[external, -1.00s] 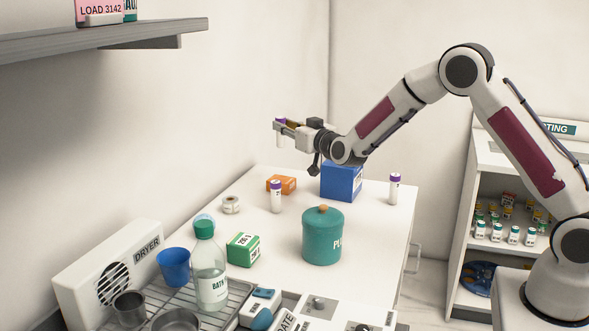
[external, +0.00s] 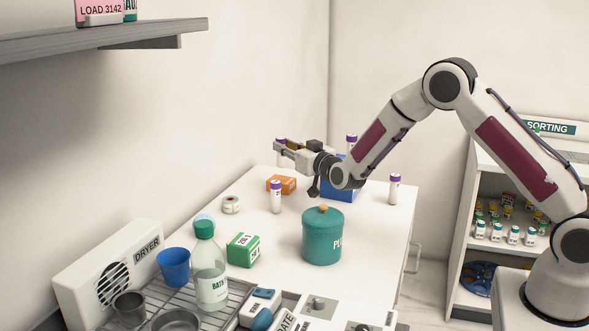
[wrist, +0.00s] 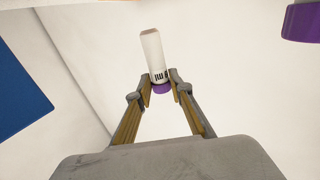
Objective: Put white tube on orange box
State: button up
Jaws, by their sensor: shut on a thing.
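My gripper (external: 279,148) is shut on a white tube with a purple cap (external: 281,160), near its cap end. In the external view the tube hangs upright, its lower end a little above the orange box (external: 288,183), which lies at the back of the white table. The wrist view shows the held tube (wrist: 152,50) between the two fingers, with its purple cap towards me. Similar tubes stand on the table, one (external: 276,199) in front of the orange box and another (external: 395,189) at the right. The fingers partly hide the held tube.
A blue box (external: 343,190) stands right of the orange box, with a purple-capped tube (external: 351,142) above it, partly behind my arm. A teal canister (external: 323,236), a green box (external: 243,250) and a white roll (external: 231,204) stand nearer. The table's centre has bare space.

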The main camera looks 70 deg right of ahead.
aim_at(284, 157)
jog(key=shift+f, duration=1.9)
jog(key=shift+f, duration=0.1)
jog(key=o, duration=1)
jog(key=shift+s, duration=0.1)
jog(key=shift+v, duration=5.95)
jog(key=shift+a+r, duration=0.1)
jog(key=shift+r, duration=0.1)
